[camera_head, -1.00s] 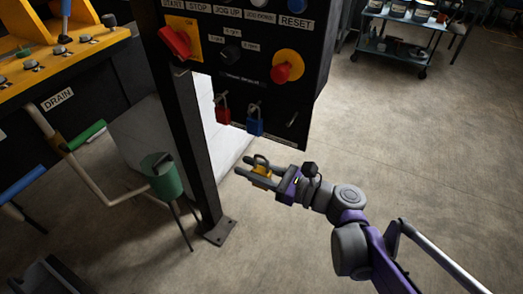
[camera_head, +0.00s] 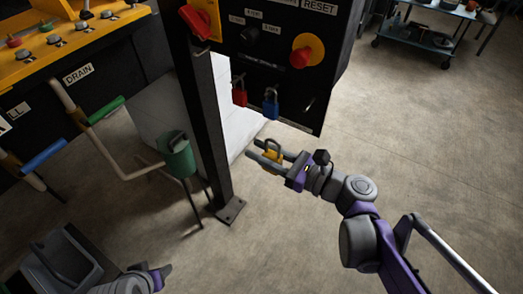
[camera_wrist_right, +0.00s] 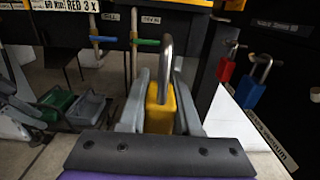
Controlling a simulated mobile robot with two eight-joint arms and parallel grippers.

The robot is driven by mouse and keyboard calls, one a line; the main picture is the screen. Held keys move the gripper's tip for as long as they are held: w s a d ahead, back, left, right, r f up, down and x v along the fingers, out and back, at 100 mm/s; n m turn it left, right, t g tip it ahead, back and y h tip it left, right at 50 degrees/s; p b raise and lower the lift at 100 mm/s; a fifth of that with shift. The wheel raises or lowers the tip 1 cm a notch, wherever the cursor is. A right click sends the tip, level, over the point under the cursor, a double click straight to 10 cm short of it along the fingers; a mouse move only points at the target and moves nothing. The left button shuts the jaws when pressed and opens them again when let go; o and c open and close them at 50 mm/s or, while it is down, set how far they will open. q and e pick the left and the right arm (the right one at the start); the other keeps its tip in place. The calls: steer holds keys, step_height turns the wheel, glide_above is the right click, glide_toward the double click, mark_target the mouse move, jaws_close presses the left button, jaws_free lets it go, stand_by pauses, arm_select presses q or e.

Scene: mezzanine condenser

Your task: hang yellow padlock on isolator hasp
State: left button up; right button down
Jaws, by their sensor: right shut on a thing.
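The yellow padlock (camera_head: 272,154) is held between the fingers of my right gripper (camera_head: 254,149), below the panel's lower edge. In the right wrist view its yellow body (camera_wrist_right: 160,112) sits between the fingers, with the grey shackle upward. The red isolator handle (camera_head: 196,22) is on a yellow plate at the panel's top left, up and left of the gripper. A small metal piece, perhaps the hasp, shows just below it; its opening cannot be made out. My left gripper (camera_head: 163,273) is low at the bottom left, away from the panel; its jaw state is unclear.
A red padlock (camera_head: 239,92) and a blue padlock (camera_head: 271,103) hang low on the black panel (camera_head: 277,67). A dark post (camera_head: 211,140) stands left of my right gripper.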

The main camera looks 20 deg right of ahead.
arm_select(q)
steer(key=shift+r, duration=0.25)
arm_select(e)
steer(key=shift+r, duration=0.3)
steer(key=shift+a, duration=0.1)
arm_select(q)
steer(key=shift+w+r+p, duration=0.25)
steer(key=shift+r+p, duration=0.35)
steer(key=shift+r, duration=0.1)
steer(key=shift+w+r+p, duration=0.2)
steer(key=shift+r+p, duration=0.45)
steer(key=shift+r, duration=0.1)
steer(key=shift+w+r+p, duration=0.25)
steer(key=shift+r+p, duration=0.35)
steer(key=shift+r, duration=0.1)
arm_select(e)
steer(key=s+a, duration=0.5)
steer(key=shift+a+r, duration=0.15)
steer(key=shift+a, duration=0.1)
steer(key=shift+w, duration=0.1)
